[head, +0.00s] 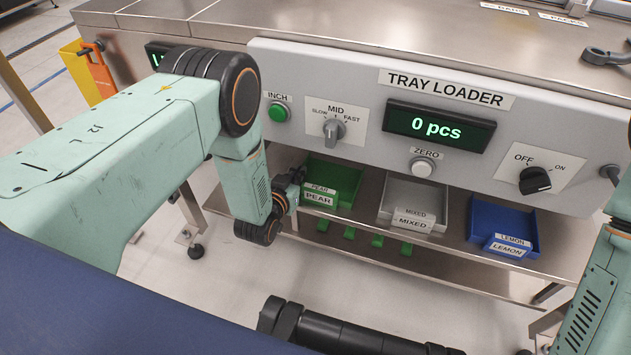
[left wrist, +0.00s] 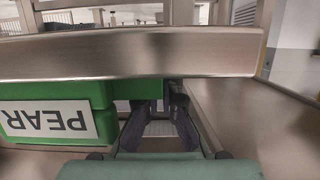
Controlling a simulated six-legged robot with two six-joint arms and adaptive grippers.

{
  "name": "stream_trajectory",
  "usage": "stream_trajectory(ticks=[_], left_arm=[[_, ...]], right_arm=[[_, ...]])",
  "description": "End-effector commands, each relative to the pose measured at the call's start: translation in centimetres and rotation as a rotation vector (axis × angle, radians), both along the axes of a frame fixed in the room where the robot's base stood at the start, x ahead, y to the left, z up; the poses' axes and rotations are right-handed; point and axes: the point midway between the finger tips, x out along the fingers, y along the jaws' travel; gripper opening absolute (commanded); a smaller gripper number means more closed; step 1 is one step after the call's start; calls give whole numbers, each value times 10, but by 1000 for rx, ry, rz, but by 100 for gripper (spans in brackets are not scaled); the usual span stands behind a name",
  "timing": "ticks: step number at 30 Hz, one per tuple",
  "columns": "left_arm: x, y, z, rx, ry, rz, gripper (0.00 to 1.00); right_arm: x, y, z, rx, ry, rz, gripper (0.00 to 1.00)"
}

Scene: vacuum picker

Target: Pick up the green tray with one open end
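The green tray (head: 347,181) labelled PEAR sits on the low metal shelf under the TRAY LOADER panel, at the left of three trays. It also shows in the left wrist view (left wrist: 55,96), at the left with its label upside down. My left gripper (head: 297,186) is at the tray's left side in the head view, low under the panel. In the left wrist view, its two dark fingers (left wrist: 168,118) stand apart beside the tray, with a gap between them. Whether a finger touches the tray is unclear. My right gripper is not in view.
A grey MIXED tray (head: 412,190) and a blue LEMON tray (head: 505,218) stand farther right on the shelf (head: 440,270). The control panel (head: 360,80) with knobs overhangs the trays. A metal bar (left wrist: 130,55) crosses the left wrist view.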

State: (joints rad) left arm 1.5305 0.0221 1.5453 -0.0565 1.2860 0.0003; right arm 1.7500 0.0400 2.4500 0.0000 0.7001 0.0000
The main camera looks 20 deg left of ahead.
Motion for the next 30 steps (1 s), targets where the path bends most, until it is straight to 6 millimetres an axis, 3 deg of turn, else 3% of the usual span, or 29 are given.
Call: stream_trajectory(ticks=[8,15,30], left_arm=[[0,0,12,0,-1,0,0],[0,0,41,0,-1,0,0],[-131,5,37,0,5,1,0]], right_arm=[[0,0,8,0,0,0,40],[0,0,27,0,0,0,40],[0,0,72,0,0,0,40]])
